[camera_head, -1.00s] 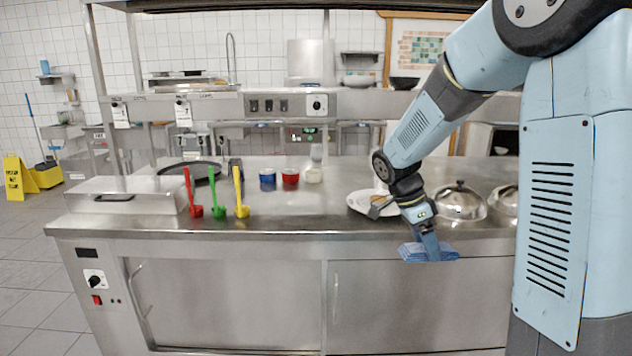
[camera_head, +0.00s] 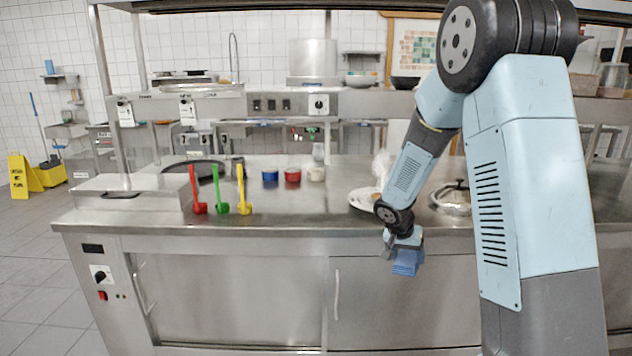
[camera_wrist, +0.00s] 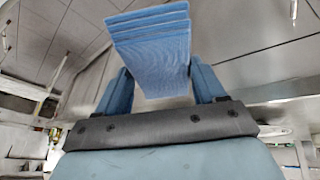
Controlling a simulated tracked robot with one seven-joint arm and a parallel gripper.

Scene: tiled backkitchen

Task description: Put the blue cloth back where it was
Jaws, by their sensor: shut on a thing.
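The blue cloth (camera_head: 407,264) is folded into a layered stack. It hangs from my gripper (camera_head: 404,246), in front of the steel counter's front edge and a little below the counter top. In the wrist view the cloth (camera_wrist: 152,45) stands between the two blue fingers of my gripper (camera_wrist: 160,85), which is shut on it. Its layered edges show at the far end. The cloth seems to touch nothing but the fingers.
The counter top (camera_head: 300,205) is clear in front of the red (camera_head: 292,175) and blue (camera_head: 270,175) pots. Red, green and yellow ladles (camera_head: 241,192) stand left. A white plate (camera_head: 362,200) is behind my gripper; a steel dome lid (camera_head: 452,198) is partly hidden by my arm.

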